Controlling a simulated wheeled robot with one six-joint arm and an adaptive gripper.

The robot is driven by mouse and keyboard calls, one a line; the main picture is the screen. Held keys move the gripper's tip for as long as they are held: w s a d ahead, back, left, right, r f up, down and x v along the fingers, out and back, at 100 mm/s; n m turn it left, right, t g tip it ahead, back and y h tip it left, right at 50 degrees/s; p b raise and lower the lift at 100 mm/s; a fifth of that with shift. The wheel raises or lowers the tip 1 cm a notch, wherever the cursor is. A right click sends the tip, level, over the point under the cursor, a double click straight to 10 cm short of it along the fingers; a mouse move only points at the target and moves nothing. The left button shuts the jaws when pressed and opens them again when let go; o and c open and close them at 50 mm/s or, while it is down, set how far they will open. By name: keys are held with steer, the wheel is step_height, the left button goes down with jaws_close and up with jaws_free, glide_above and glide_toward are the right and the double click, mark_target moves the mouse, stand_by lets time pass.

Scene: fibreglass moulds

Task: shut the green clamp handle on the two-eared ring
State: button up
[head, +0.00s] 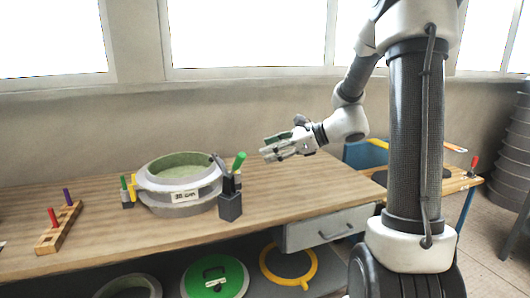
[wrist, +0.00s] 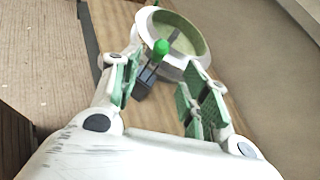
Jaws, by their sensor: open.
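The pale grey ring (head: 180,209) with a greenish inside sits on the wooden bench. It also shows in the wrist view (wrist: 197,28), beyond my fingers. A clamp on a dark block (head: 230,207) stands at its right side; its green handle (head: 239,161) points up and leans right, away from the ring. In the wrist view the green handle (wrist: 161,47) shows between and beyond my fingertips. My gripper (head: 265,152) is open and empty, in the air to the right of the handle, apart from it. Its green-padded fingers are spread in the wrist view (wrist: 164,66).
A second green-handled clamp (head: 124,185) and a yellow piece (head: 134,187) are at the ring's left. A wooden rack (head: 60,228) with red and purple handles lies further left. The bench top (head: 300,199) right of the dark block is clear.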

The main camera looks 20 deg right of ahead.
steer(key=shift+d, duration=0.25)
steer(key=c, duration=0.3)
steer(key=d+f, duration=0.2)
steer(key=d+f+m, duration=0.1)
steer(key=d+f, duration=0.1)
steer(key=f, duration=0.1)
steer(key=s+d+f+m, duration=0.1)
steer(key=d+f, duration=0.1)
steer(key=d, duration=0.1)
steer(key=shift+s+f+t, duration=0.1)
steer(key=shift+f+t, duration=0.25)
steer(key=shift+t, duration=0.05)
jaws_close()
steer(key=n+y, duration=0.1)
steer(key=n, duration=0.1)
glide_toward(235, 167)
steer(key=w+f, duration=0.3)
steer(key=f, duration=0.1)
steer(key=shift+w+a+r, duration=0.4)
steer(key=shift+a+r, duration=0.15)
steer(key=shift+a, duration=0.3)
steer(key=shift+r, duration=0.1)
